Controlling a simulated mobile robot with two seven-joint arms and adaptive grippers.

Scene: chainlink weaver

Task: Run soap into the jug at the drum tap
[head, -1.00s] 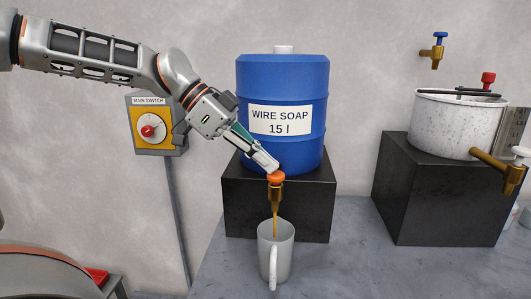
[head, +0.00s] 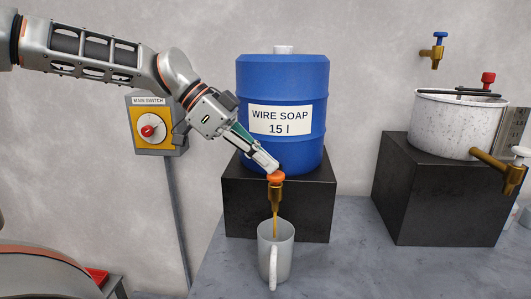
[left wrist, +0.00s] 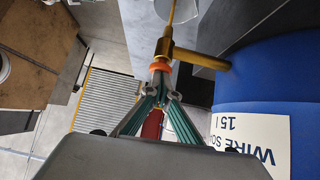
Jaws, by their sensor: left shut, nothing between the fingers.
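The blue drum (head: 283,85) labelled "WIRE SOAP 15 l" stands on a black block (head: 300,215). Its brass tap (head: 276,196) with an orange knob (head: 276,177) is at the front; the tap also shows in the left wrist view (left wrist: 202,58). An amber stream of soap runs down from the tap into the white jug (head: 284,262), which stands upright under it, handle towards me. The soap level inside is hidden. My left gripper (head: 271,167) is shut and empty, its fingertips at the orange knob, apparently touching it. My right gripper is not in view.
A speckled white pot (head: 455,125) with a brass tap (head: 495,167) stands on another black block (head: 440,195) at the right. A blue-handled wall tap (head: 436,52) is above. A main switch box (head: 155,125) is at the left. The grey worktop (head: 345,250) right of the jug is clear.

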